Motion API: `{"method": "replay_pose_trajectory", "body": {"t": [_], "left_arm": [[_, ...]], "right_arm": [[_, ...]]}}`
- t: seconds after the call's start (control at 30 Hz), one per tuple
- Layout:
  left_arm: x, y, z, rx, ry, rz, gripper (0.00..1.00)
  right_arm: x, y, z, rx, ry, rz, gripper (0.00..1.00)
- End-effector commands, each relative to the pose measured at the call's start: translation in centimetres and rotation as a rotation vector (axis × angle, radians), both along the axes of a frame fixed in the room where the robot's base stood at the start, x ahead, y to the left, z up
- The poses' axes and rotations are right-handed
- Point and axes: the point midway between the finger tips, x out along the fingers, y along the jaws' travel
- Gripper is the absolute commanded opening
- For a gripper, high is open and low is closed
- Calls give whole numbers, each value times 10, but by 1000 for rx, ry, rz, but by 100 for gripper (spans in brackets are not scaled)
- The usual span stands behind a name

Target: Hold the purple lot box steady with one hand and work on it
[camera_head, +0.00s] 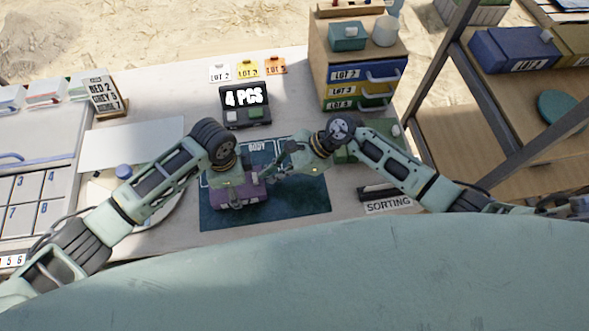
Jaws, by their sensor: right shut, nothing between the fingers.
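The purple lot box (230,200) sits on the left part of the dark teal mat (295,203), which is marked "BODY". My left gripper (243,188) is down over the box; its fingers are largely hidden, and I cannot tell whether they grip it. My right gripper (277,165) is shut and empty, just right of the box and close to the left gripper, above the mat.
A drawer cabinet (318,70) is at the back right. A green box (352,155) lies under my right arm, near a "SORTING" sign (388,204). A numbered grid (35,200) is at left.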

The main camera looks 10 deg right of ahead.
Motion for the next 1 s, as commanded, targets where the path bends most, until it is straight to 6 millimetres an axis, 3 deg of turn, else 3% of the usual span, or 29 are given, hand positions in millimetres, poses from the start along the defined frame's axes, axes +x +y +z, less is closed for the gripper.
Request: {"method": "replay_pose_trajectory", "body": {"t": [0.47, 0.57, 0.73, 1.0], "left_arm": [[-1, -2, 0, -4, 0, -2, 40], [-1, -2, 0, -4, 0, -2, 40], [0, -1, 0, -3, 0, -1, 40], [0, -1, 0, -1, 0, 0, 40]], "right_arm": [[-1, 4, 0, 3, 1, 1, 0], [0, -6, 0, 0, 1, -1, 0], [1, -41, -1, -6, 1, -5, 0], [1, -84, 44, -5, -3, -3, 0]]}}
